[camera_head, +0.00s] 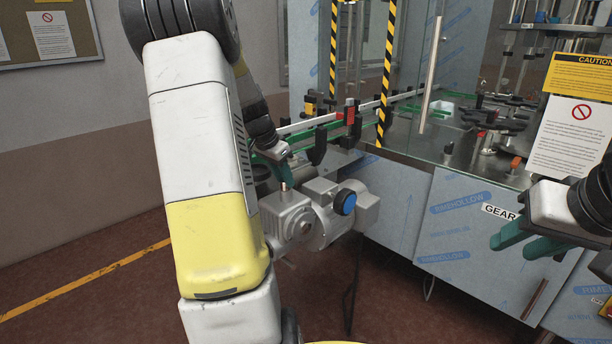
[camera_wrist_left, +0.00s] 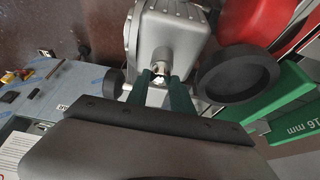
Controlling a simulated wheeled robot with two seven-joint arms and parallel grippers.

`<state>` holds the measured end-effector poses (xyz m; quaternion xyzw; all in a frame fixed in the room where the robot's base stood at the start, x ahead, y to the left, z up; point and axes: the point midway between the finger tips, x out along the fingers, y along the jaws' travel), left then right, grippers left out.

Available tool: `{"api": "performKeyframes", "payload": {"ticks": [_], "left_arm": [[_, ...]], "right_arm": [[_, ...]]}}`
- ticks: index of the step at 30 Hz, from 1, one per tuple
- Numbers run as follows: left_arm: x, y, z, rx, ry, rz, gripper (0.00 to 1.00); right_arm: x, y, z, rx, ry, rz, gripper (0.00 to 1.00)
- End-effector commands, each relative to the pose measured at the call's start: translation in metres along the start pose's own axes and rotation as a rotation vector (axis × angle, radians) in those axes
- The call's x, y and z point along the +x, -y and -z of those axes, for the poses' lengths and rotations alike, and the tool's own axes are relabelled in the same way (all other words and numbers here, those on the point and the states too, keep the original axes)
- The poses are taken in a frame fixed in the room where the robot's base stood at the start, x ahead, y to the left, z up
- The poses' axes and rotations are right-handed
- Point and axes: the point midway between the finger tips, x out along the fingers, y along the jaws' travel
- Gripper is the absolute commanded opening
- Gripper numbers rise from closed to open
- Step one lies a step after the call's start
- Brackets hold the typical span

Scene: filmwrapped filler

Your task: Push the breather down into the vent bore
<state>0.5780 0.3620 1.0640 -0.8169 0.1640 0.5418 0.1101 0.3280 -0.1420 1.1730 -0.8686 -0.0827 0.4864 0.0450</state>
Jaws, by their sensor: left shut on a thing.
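The grey gear unit (camera_head: 290,217) with its motor stands at the centre of the head view; its housing also shows in the left wrist view (camera_wrist_left: 172,32). A small metallic breather (camera_head: 284,186) is upright at the top of the housing, below my left gripper (camera_head: 284,178). In the left wrist view the green fingers of my left gripper (camera_wrist_left: 160,82) are shut on the breather (camera_wrist_left: 161,67). The vent bore is hidden, so I cannot tell how deep the breather sits. My right gripper (camera_head: 527,243) is at the right, empty, its green fingers apart.
A conveyor with green side rails (camera_head: 330,126) runs behind the gear unit into a glazed machine enclosure. A black round part (camera_wrist_left: 238,78) and a green part marked 16 mm (camera_wrist_left: 277,114) lie close right of the left fingers.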

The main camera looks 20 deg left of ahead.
Motion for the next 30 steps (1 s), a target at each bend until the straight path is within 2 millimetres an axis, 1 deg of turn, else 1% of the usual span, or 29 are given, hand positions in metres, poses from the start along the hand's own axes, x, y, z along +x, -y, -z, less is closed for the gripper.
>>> {"api": "performKeyframes", "payload": {"ticks": [3,4,7,8,16,19,22,27,30], "left_arm": [[0.002,0.0,-0.001,-0.001,0.002,-0.002,0.0],[0.002,0.0,-0.001,-0.001,0.003,-0.002,0.29],[0.002,0.0,-0.001,-0.001,0.003,-0.002,0.49],[0.002,0.0,-0.001,-0.001,0.002,-0.002,0.53],[0.001,0.0,-0.001,-0.001,0.002,-0.002,0.53],[-0.004,0.0,-0.001,-0.001,0.001,0.0,0.53],[-0.018,0.001,0.0,-0.001,0.0,0.001,0.53],[-0.048,0.001,0.0,-0.001,0.0,0.002,0.53],[-0.062,0.0,0.0,-0.001,0.0,0.001,0.53]], "right_arm": [[0.0,0.0,0.0,0.0,0.0,0.0,0.36],[0.0,0.0,0.0,0.0,0.0,0.0,0.36],[0.0,0.0,0.0,0.0,0.0,0.0,0.36],[0.0,0.0,0.0,0.0,0.0,0.0,0.36],[0.0,0.0,0.0,0.0,0.0,0.0,0.36],[0.0,0.0,0.0,0.0,0.0,0.0,0.36],[0.0,0.0,0.0,0.0,0.0,0.0,0.36],[0.0,0.0,0.0,0.0,0.0,0.0,0.36],[0.0,0.0,0.0,0.0,0.0,0.0,0.36]]}}
